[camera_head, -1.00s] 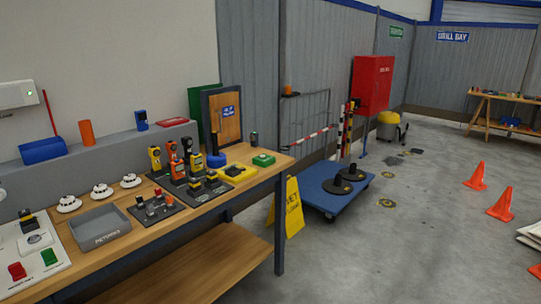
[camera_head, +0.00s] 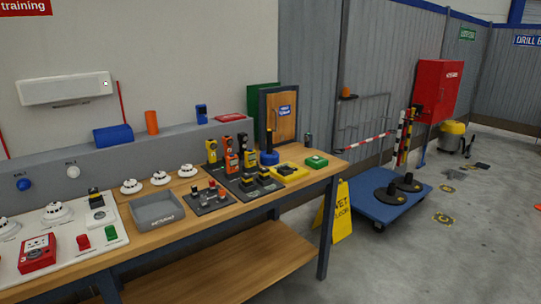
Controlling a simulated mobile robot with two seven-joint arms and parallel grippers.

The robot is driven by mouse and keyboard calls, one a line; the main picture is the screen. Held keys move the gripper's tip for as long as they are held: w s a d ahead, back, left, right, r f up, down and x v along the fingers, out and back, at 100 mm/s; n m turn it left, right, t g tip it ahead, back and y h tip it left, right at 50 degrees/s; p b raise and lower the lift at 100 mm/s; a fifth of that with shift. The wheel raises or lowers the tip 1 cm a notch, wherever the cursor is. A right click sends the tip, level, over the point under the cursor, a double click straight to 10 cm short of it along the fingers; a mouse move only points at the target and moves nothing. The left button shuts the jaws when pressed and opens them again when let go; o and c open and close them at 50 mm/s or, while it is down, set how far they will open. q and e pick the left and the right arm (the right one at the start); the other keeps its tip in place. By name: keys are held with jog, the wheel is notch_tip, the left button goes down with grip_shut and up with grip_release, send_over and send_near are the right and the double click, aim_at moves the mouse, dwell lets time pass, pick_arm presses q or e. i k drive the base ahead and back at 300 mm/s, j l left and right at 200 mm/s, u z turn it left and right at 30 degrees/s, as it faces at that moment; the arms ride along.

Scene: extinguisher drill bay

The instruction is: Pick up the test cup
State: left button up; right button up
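I cannot tell for sure which thing is the test cup. An orange cylinder (camera_head: 152,122) stands upright on the grey ledge behind the workbench, just right of a blue box-like object (camera_head: 113,134). A smaller orange object (camera_head: 346,92) sits on a small bracket on the grey wall further right. A blue round item (camera_head: 269,157) stands on the bench beside the yellow handheld devices. Neither of my grippers shows in the view.
The wooden workbench (camera_head: 190,232) holds a grey tray (camera_head: 158,211), white detectors, handheld devices on dark stands and a white panel. A yellow wet-floor sign (camera_head: 342,214) and a blue platform (camera_head: 376,205) stand right of it.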

aim_at(269, 157)
jog(key=k+j+u, duration=0.25)
jog(key=u, duration=0.15)
jog(key=k+j+u, duration=0.2)
jog(key=j+u, duration=0.25)
jog(key=k+j+u, duration=0.15)
jog(key=j+u, duration=0.25)
jog(key=z, duration=1.45)
jog(key=i+l, duration=0.3)
jog(key=i, duration=0.2)
jog(key=i+l, duration=0.35)
jog(key=i, duration=0.2)
jog(key=i+l+u, duration=0.1)
jog(key=i+l, duration=0.2)
jog(key=i, duration=0.2)
jog(key=i+l, duration=0.35)
jog(key=i, duration=0.2)
